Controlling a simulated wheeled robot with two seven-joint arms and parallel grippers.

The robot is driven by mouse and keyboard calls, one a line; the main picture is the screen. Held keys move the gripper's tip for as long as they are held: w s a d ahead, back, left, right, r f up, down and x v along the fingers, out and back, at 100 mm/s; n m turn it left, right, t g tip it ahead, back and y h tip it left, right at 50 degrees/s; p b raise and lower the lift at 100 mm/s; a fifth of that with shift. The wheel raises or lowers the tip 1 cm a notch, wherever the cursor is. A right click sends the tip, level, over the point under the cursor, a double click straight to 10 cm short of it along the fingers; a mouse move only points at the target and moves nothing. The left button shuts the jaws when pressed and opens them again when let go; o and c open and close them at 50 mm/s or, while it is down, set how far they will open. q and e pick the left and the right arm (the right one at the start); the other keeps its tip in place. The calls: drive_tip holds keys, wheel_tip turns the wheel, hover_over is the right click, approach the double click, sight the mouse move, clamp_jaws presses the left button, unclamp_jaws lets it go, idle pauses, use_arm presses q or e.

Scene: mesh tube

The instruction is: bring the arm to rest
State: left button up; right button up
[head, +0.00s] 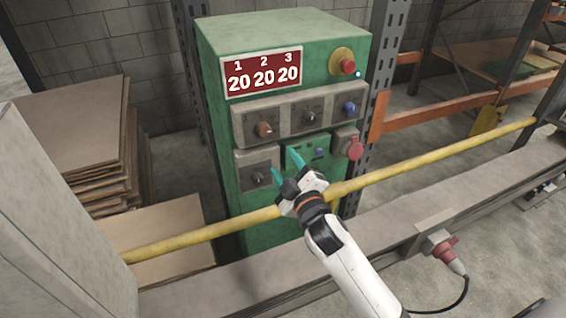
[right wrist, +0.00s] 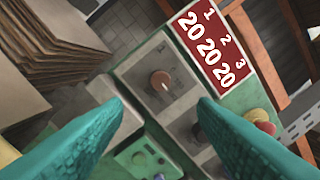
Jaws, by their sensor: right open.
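My right gripper (head: 287,168) is in front of the lower part of a green control cabinet (head: 300,28). Its two teal fingers are apart, with nothing seen between them. In the right wrist view the open fingers of the right gripper (right wrist: 160,108) frame the cabinet's panel, with a brown knob (right wrist: 160,81) beyond the gap. The same brown knob (head: 264,129) is above the fingers in the head view. Whether the fingertips touch the panel cannot be told. My left gripper is not in view.
A yellow rail (head: 430,159) crosses in front of the cabinet, close to my right gripper. A red display (head: 262,73) reads 20 20 20, beside a red button (head: 348,67). Stacked brown sheets (head: 65,125) stand left. A red plug (head: 445,250) with a cable is at lower right.

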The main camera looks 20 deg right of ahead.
drive_tip(key=s+d+f+m+g+h, duration=0.2)
drive_tip(key=s+f+m+g, duration=0.4)
drive_tip(key=s+f, duration=0.5)
drive_tip(key=s+a+f+m+g+y, duration=0.1)
drive_tip(key=s+f+g, duration=0.3)
drive_tip(key=s, duration=0.6)
drive_tip(key=s+a+f+m+g+y, duration=0.1)
drive_tip(key=s+f+m+g, duration=0.1)
drive_tip(key=s+g, duration=0.5)
drive_tip(key=s+f, duration=0.3)
drive_tip(key=f, duration=2.2)
drive_tip(key=s+d+f, duration=0.3)
drive_tip(key=s+f, duration=1.4)
drive_tip(key=shift+f+n+g+h, duration=0.3)
drive_tip(key=shift+n+g, duration=0.1)
